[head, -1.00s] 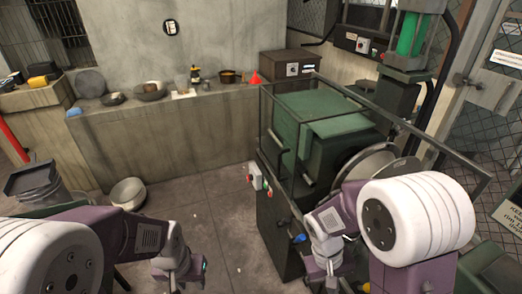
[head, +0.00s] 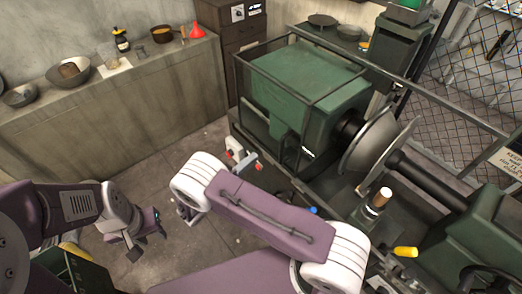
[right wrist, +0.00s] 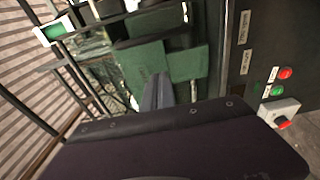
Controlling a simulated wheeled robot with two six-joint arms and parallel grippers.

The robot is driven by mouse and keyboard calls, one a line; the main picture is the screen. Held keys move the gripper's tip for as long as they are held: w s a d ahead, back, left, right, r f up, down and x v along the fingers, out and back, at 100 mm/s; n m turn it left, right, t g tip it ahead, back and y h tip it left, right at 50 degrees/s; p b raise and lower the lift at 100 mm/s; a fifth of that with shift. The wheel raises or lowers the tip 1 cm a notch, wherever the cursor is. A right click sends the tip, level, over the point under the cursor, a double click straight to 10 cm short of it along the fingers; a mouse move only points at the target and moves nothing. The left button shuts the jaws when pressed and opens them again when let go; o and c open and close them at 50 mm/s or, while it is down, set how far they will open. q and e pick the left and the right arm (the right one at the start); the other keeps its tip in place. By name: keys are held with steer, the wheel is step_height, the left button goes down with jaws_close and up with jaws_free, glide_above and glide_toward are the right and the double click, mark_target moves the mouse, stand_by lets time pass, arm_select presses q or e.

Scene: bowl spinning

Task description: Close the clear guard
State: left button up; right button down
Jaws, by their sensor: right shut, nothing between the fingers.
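The clear guard (head: 238,78) is a dark-edged frame with see-through panels. In the head view it stands around the green headstock (head: 305,75) of the lathe, and the large metal disc (head: 368,145) lies to its right, outside the boxed part.
A red-and-white switch box (head: 242,158) sticks out at the machine's front left; red and green buttons (right wrist: 280,80) show in the right wrist view. A tool post (head: 375,203) stands before the disc. A concrete bench (head: 120,110) with bowls runs along the wall. Floor between is clear.

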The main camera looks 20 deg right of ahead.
steer(key=p+x, duration=0.1)
steer(key=x, duration=0.2)
steer(key=p+x, duration=0.1)
steer(key=x, duration=0.5)
steer(key=shift+w+a+r+p, duration=0.15)
steer(key=shift+w+p, duration=0.1)
steer(key=shift+p, duration=0.15)
steer(key=s, duration=0.1)
steer(key=s+p, duration=0.2)
steer(key=s, duration=0.1)
steer(key=shift+d+f, duration=0.2)
steer(key=shift+d, duration=0.2)
steer(key=shift+w+d, duration=0.1)
